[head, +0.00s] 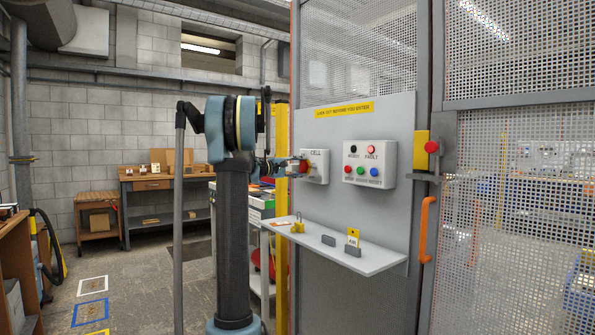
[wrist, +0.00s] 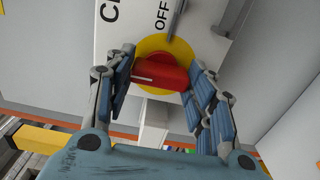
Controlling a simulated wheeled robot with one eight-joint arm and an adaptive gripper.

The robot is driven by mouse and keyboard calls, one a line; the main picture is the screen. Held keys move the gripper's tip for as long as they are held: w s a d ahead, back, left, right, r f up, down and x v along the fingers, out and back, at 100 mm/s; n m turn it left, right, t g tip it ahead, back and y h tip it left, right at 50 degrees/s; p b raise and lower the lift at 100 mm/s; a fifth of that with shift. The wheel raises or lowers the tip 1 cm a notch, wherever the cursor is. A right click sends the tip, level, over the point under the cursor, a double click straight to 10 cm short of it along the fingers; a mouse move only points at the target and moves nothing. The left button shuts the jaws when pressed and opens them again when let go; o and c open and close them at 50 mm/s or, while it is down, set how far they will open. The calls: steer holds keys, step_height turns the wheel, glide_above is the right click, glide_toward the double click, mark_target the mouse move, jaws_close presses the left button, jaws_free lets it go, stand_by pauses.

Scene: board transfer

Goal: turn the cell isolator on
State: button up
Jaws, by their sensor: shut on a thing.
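The cell isolator is a light grey box (head: 317,160) marked CELL, at the left of the grey panel. In the wrist view its red knob (wrist: 160,70) sits on a yellow disc (wrist: 168,46), with the word OFF above it. A white line on the knob points left in that view, not toward OFF. The label at the knob's other position is not visible. My gripper (head: 299,166) is at the box front. In the wrist view its two blue-grey fingers (wrist: 160,76) are shut on the knob, one on each side.
A control box (head: 370,165) with lamps and buttons is right of the isolator. Below, a shelf (head: 375,260) holds a yellow padlock (head: 298,227) and a yellow tag (head: 352,237). A mesh gate with an orange handle (head: 426,228) stands right. Floor at left is mostly open.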

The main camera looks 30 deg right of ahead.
steer(key=shift+w, duration=0.15)
steer(key=o, duration=1.1)
steer(key=shift+f, duration=0.15)
steer(key=shift+c, duration=0.2)
steer(key=a, duration=1.2)
steer(key=shift+s, duration=0.45)
steer(key=shift+s, duration=0.1)
steer(key=s+a+f+y, duration=1.8)
steer(key=s+a+f, duration=2)
steer(key=s+f, duration=0.1)
steer(key=shift+f+m+t, duration=0.3)
steer(key=shift+f+m, duration=0.1)
steer(key=shift+f, duration=0.1)
